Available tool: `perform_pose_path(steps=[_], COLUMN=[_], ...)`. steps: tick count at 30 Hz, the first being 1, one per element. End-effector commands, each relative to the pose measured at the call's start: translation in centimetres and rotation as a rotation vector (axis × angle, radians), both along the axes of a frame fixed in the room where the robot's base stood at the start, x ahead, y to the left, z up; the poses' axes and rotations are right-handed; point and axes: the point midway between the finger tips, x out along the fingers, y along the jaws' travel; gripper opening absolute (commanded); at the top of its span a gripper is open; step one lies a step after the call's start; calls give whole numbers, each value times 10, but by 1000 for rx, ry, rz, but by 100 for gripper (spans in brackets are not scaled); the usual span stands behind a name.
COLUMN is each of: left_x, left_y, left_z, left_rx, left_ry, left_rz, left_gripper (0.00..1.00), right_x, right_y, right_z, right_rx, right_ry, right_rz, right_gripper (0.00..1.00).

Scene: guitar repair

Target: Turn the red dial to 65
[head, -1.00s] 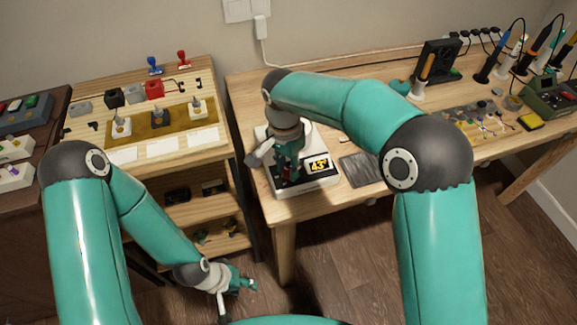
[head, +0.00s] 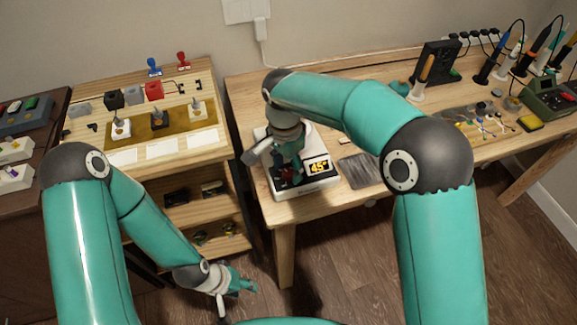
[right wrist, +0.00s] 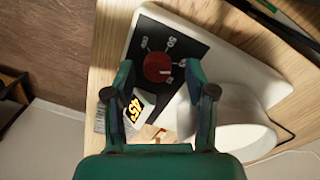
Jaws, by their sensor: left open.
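The white device (head: 307,189) stands on the wooden bench, and its display (head: 319,168) reads 45 in yellow digits. The red dial (right wrist: 158,67) sits on the device's black panel, with a white mark and numbers around it. In the head view my right gripper (head: 290,176) points down over the dial and mostly hides it. In the right wrist view the right gripper's fingers (right wrist: 160,68) stand either side of the dial, with a visible gap on each side. My left gripper (head: 250,287) is open and empty, low in front of the shelf unit, away from the device.
A grey plate (head: 360,171) lies right of the device. A soldering station (head: 552,97), tools and small parts occupy the bench's right end. A shelf unit (head: 140,150) with switches and coloured blocks stands left, across a narrow gap.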

Motion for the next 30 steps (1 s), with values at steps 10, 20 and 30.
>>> perform_pose_path(steps=[10, 20, 30], left_x=[0, 0, 0], left_y=[0, 0, 0], left_z=[0, 0, 0], left_rx=[0, 0, 0], left_ry=[0, 0, 0], left_rz=[0, 0, 0], left_gripper=[46, 46, 46], right_x=[0, 3, 6], right_y=[1, 4, 5], right_z=[8, 66, 113], right_rx=[0, 1, 0], right_ry=[1, 0, 1], right_rz=[1, 1, 1], right_gripper=[55, 55, 55])
